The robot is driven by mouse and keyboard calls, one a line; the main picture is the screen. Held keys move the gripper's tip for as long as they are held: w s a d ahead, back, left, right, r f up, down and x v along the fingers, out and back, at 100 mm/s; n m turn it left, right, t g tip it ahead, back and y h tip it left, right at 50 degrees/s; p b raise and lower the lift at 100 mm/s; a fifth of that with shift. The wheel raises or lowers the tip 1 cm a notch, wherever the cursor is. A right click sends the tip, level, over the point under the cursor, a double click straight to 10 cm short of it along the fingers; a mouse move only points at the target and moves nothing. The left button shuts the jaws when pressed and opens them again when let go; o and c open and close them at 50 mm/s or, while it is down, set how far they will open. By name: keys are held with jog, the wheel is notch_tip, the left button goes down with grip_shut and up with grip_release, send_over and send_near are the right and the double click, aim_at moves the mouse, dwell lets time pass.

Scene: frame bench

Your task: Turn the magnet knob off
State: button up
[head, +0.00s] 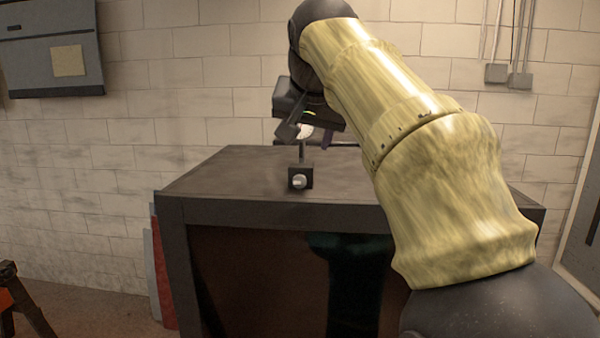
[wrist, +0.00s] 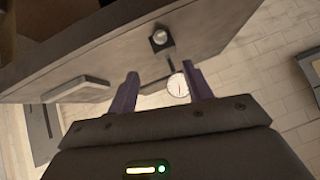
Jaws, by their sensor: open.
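The magnet knob (head: 299,182) is a small pale round knob on the front of a black magnet base (head: 307,170) standing on the dark bench top. In the wrist view the knob (wrist: 160,38) shows ahead of the fingers, apart from them. A thin post rises from the base to a white-faced dial gauge (head: 305,131); the gauge (wrist: 178,85) also shows between the fingertips in the wrist view. My gripper (wrist: 160,80) is open, with two dark purple fingers. In the head view it is above and behind the base, partly hidden by the gauge and my arm.
The dark bench (head: 235,178) has a mostly bare top. A flat dark slab (wrist: 78,88) shows near the bench edge in the wrist view. A grey wall cabinet (head: 52,50) hangs at the left. Red and grey panels (head: 160,270) lean beside the bench.

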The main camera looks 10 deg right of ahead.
aim_at(300, 180)
jog(key=shift+w, duration=0.1)
jog(key=p+x, duration=0.5)
jog(key=x, duration=1.2)
jog(key=shift+w+f, duration=0.1)
jog(key=shift+f, duration=0.15)
jog(key=shift+c, duration=0.2)
jog(key=c, duration=0.9)
